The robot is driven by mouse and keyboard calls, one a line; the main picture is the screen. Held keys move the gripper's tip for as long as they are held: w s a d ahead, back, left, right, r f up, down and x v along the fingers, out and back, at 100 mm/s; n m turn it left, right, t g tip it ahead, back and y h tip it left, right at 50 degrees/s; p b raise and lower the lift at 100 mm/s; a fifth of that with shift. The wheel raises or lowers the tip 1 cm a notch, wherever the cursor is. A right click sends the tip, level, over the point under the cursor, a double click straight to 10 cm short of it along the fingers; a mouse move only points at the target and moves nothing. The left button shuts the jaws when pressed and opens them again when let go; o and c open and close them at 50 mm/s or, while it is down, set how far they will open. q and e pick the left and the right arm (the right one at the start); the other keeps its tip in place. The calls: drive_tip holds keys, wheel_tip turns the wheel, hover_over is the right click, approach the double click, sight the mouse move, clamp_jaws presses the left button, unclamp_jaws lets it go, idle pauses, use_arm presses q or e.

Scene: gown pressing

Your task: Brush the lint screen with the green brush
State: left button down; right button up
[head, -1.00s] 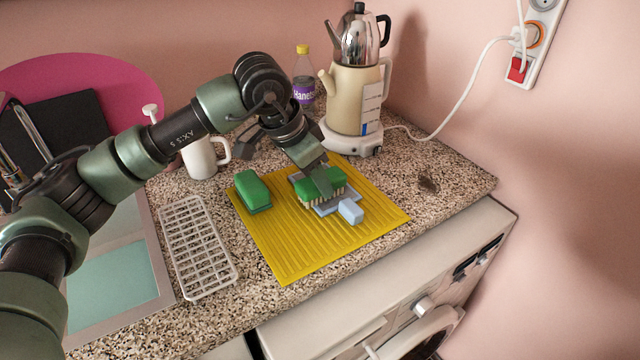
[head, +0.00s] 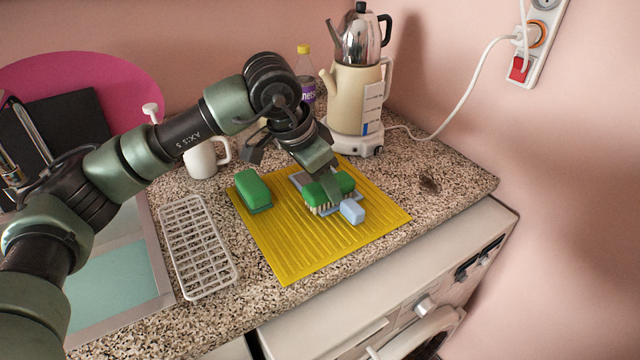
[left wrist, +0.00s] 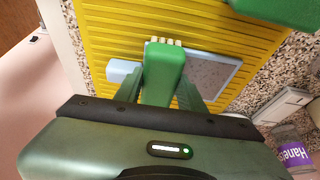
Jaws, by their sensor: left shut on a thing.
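My left gripper (head: 328,182) is shut on the green brush (head: 342,183), with its bristles facing down. The lint screen (head: 301,177), a grey mesh in a light blue frame with a pale blue tab (head: 352,211), lies flat on the yellow mat (head: 290,262). The brush is over the tab-side part of the screen and hides some of it; I cannot tell for sure whether the bristles touch. In the left wrist view the green brush (left wrist: 163,72) is between the fingers, with the lint screen (left wrist: 212,72) beneath and to its right. My right gripper is not in view.
A green block (head: 253,188) lies on the mat's left part. A white rack (head: 198,245), a white mug (head: 201,158), a cream kettle base (head: 350,100) and a bottle (head: 304,75) stand around it. A dark clump (head: 428,184) lies right of the mat. The mat's front is clear.

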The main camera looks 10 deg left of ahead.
use_arm(q)
drive_tip(key=shift+f, duration=0.35)
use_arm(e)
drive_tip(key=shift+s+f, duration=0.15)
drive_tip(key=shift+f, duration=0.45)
use_arm(q)
drive_tip(key=shift+w+d+r+p, duration=0.15)
drive_tip(key=shift+r+p, duration=0.3)
drive_tip(key=shift+r, duration=0.5)
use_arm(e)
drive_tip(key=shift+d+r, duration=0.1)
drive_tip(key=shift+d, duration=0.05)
use_arm(q)
drive_tip(key=shift+r, duration=0.1)
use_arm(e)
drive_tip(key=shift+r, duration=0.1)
use_arm(q)
drive_tip(key=shift+w+d+r+p, duration=0.1)
drive_tip(key=shift+d+r+p, duration=0.1)
drive_tip(key=shift+r+p, duration=0.6)
drive_tip(key=shift+d+r+p, duration=0.2)
drive_tip(key=shift+r+p, duration=0.1)
drive_tip(key=shift+r, duration=0.95)
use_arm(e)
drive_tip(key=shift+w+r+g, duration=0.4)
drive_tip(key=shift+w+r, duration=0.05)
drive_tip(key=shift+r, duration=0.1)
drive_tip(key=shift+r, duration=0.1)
